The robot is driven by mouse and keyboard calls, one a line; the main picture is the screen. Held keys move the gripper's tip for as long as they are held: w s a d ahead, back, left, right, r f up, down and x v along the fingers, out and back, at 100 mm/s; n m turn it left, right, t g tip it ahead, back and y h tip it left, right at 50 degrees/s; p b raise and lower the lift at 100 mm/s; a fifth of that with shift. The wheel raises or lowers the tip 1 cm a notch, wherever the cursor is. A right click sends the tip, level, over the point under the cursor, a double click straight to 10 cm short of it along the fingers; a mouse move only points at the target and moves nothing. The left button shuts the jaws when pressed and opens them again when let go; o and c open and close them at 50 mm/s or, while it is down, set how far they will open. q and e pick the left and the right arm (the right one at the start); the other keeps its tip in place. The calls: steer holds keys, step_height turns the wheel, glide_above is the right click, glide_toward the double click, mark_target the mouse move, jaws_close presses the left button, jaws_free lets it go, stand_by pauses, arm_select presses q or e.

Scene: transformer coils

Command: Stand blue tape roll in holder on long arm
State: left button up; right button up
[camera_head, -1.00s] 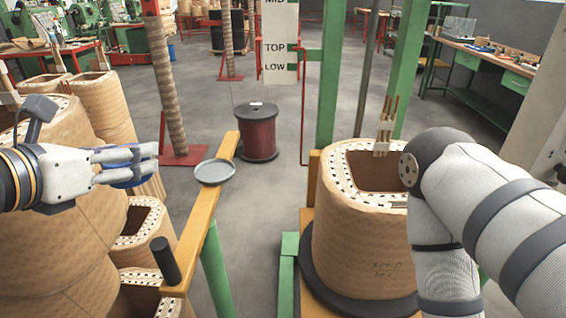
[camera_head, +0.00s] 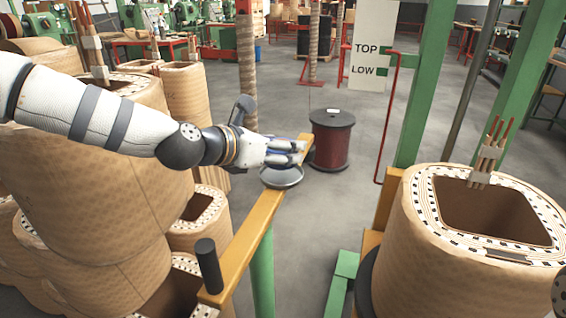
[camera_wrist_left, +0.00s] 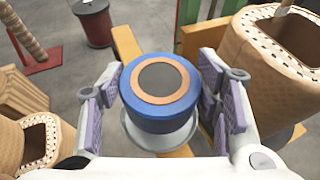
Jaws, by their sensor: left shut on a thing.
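The blue tape roll (camera_wrist_left: 160,112) has a brown core ring and a dark centre. My left gripper (camera_head: 300,152) is shut on it, with purple finger pads on both sides in the left wrist view. In the head view the fingers hide most of the roll; a little blue (camera_head: 278,160) shows. The holder, a round grey dish (camera_head: 282,179), sits near the far end of the long orange arm (camera_head: 248,238). The dish also shows beneath the roll in the left wrist view (camera_wrist_left: 150,142). I cannot tell whether the roll touches it. My right gripper is out of view.
A black peg (camera_head: 209,265) stands at the near end of the long arm. Tall tan coils (camera_head: 90,200) crowd the left. Another coil (camera_head: 440,240) stands at right. A dark red spool (camera_head: 332,140) is on the floor behind the dish.

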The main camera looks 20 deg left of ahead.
arm_select(q)
steer(key=f, duration=0.3)
steer(key=shift+w+f, duration=0.2)
steer(key=shift+w, duration=0.05)
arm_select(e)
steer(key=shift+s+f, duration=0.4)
arm_select(q)
steer(key=shift+f+b, duration=0.3)
steer(key=o, duration=1.2)
steer(key=shift+r, duration=0.1)
steer(key=shift+o, duration=0.2)
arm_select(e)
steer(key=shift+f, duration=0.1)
